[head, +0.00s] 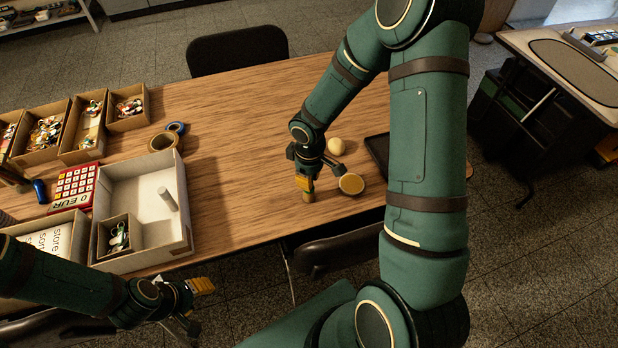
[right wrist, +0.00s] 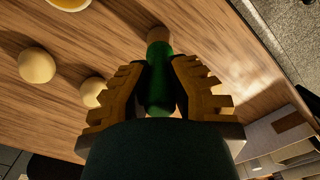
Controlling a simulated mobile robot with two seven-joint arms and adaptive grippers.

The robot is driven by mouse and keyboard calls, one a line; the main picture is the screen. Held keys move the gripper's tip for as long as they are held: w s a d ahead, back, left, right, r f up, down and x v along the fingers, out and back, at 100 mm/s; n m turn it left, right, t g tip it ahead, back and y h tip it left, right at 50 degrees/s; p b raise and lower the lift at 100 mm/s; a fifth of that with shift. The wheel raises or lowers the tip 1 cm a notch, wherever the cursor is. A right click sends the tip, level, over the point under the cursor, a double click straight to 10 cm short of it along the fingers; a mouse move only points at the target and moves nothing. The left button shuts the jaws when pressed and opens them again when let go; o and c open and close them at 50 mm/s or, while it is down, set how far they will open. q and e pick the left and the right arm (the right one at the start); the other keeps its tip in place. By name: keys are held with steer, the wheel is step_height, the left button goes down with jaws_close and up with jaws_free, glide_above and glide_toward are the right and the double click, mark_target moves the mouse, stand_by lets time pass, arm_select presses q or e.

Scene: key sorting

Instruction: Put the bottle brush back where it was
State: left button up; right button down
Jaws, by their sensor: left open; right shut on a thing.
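My right gripper (head: 306,184) is over the right part of the wooden table, fingers pointing down. In the right wrist view it is shut on a green thing with a tan end (right wrist: 159,92), held between its yellow fingers (right wrist: 157,72). This seems to be the bottle brush, but no bristles can be made out. In the head view only its tan lower part (head: 308,196) shows below the fingers, close to the tabletop; I cannot tell whether it touches. My left gripper (head: 199,303) is open and empty, off the table's front edge.
A cream ball (head: 335,146), a round yellow-topped dish (head: 351,184) and a dark tray (head: 376,151) are near my right gripper. A white bin (head: 181,232), a red EUR board (head: 73,184), tape rolls (head: 162,141) and key boxes (head: 85,125) fill the left. The table middle is clear.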

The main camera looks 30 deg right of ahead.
steer(key=shift+f, duration=0.15)
steer(key=c, duration=1.1)
jaws_free()
